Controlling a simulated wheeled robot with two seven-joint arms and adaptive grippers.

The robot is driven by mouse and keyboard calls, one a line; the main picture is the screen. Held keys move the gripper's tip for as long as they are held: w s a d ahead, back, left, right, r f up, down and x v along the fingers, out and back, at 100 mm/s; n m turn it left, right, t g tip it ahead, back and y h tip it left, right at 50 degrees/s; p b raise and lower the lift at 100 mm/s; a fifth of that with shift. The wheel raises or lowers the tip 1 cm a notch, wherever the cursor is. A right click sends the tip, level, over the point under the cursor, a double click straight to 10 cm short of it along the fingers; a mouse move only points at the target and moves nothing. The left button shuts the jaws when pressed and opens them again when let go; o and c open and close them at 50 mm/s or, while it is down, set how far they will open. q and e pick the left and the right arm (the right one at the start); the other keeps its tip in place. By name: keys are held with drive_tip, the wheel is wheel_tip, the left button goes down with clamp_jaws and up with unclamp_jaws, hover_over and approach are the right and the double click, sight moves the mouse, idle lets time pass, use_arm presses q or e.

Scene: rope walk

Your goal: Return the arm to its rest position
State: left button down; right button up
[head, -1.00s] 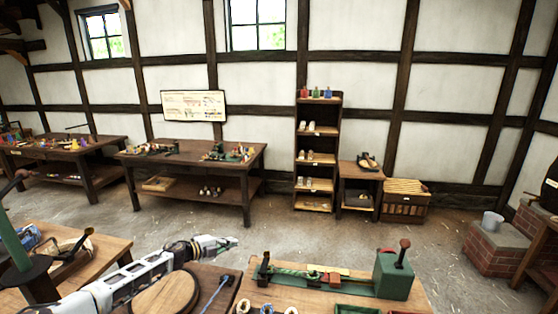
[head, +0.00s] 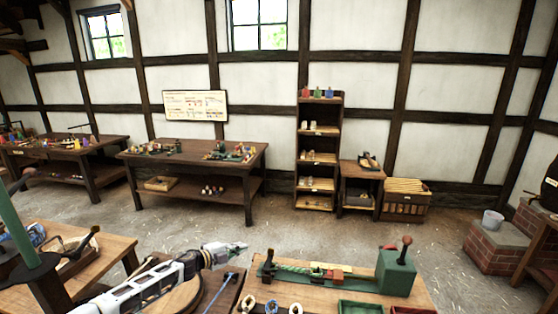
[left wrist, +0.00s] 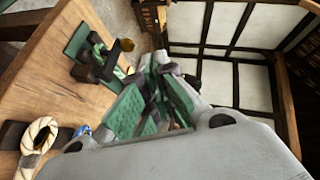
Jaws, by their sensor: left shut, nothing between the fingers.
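My left arm comes in from the lower left of the head view. My left gripper (head: 238,247) is at its end, above the gap by the left edge of the near bench, shut and empty. In the left wrist view the gripper's green pads (left wrist: 155,108) fill the middle, with nothing seen between them. My right gripper is in neither view.
A round wooden disc (head: 180,300) lies under my left arm. A shelf (head: 319,150) stands at the back wall. The floor beyond is clear.

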use_arm(q)
drive_tip(key=s+d+f+n+t+y, duration=0.3)
drive_tip(key=s+d+n+y, duration=0.2)
drive_tip(key=s+d+n, duration=0.8)
drive_tip(key=s+a+f+n+g+y, duration=0.1)
drive_tip(key=s+a+n+g+y, duration=0.15)
drive_tip(key=s+a, duration=0.65)
drive_tip(key=s+a+n+g+y, duration=0.1)
drive_tip(key=s+a+n+g, duration=0.25)
drive_tip(key=s, duration=1.05)
drive_tip(key=s+a+f+n+g+y, duration=0.1)
drive_tip(key=s+a+n+g+y, duration=0.2)
drive_tip(key=s+a, duration=0.6)
drive_tip(key=s+d+f+g+h+b, duration=0.1)
drive_tip(key=s+f, duration=0.1)
drive_tip(key=f, duration=1.5)
drive_tip(key=s+d+f+g+b, duration=0.1)
drive_tip(key=s+f, duration=0.1)
drive_tip(key=f, duration=1.6)
drive_tip(key=s+a+f+b, duration=0.1)
drive_tip(key=s+a+f, duration=0.1)
drive_tip(key=s+f, duration=0.9)
drive_tip(key=s+a+f+g+b, duration=0.1)
drive_tip(key=s+a+f, duration=0.1)
drive_tip(key=s+f, duration=0.9)
drive_tip(key=shift+s+m+g, duration=0.3)
drive_tip(key=shift+s, duration=0.2)
